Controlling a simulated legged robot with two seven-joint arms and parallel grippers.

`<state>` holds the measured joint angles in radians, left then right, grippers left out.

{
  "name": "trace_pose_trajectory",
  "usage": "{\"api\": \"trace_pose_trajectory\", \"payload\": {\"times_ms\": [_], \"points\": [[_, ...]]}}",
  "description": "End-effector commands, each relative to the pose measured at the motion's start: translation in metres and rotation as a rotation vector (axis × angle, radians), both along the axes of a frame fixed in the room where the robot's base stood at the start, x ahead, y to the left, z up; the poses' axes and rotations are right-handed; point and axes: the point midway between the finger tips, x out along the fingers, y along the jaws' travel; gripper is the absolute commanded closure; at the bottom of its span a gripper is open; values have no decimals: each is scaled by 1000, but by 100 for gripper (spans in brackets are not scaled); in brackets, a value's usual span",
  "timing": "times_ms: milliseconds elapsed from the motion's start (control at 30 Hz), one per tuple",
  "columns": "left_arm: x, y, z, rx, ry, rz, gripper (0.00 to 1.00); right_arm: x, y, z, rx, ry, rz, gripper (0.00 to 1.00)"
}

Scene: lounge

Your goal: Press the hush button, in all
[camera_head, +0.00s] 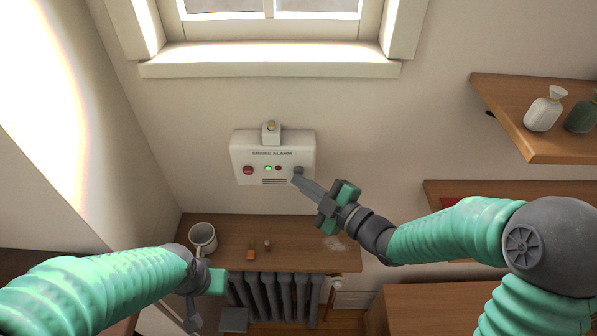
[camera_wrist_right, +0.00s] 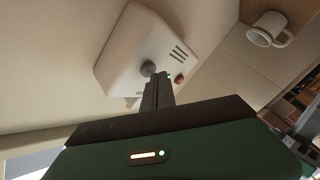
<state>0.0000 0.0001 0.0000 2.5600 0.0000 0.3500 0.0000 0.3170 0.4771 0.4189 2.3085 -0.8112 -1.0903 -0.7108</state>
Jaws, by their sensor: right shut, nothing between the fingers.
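A white smoke alarm box (camera_head: 272,150) is fixed to the wall below the window. Its front has a red button (camera_head: 248,170) at the left, a lit green light (camera_head: 268,168), a small red light (camera_head: 278,168) and a round grey knob (camera_head: 298,170) at the right. No hush label is readable. My right gripper (camera_head: 297,181) is shut and empty, its tip just below the grey knob. In the right wrist view the fingertips (camera_wrist_right: 156,78) are close to the grey knob (camera_wrist_right: 148,69); I cannot tell if they touch. My left gripper (camera_head: 196,312) hangs low at the left, its fingers unclear.
A wooden shelf (camera_head: 300,258) below the alarm holds a white mug (camera_head: 203,238) and two small objects, above a dark radiator (camera_head: 275,294). At the right, a wall shelf (camera_head: 535,145) carries a white bottle (camera_head: 545,108) and a green one. The wall around the alarm is clear.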

Motion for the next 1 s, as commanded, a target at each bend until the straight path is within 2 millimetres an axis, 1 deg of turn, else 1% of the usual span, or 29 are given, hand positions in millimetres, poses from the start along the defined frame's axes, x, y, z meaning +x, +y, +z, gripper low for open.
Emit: {"api": "trace_pose_trajectory", "payload": {"times_ms": [133, 467, 900, 1000], "points": [[0, 0, -2, 0, 0, 0, 100, -8, 0, 0, 1, -1, -1, 100], [0, 0, -2, 0, 0, 0, 100, -10, 0, 0, 0, 0, 0, 100], [0, 0, -7, 0, 0, 0, 100, -52, 1, 0, 0, -1, 1, 100], [0, 0, -8, 0, 0, 0, 100, -58, 0, -1, -1, 1, 1, 100]]}}
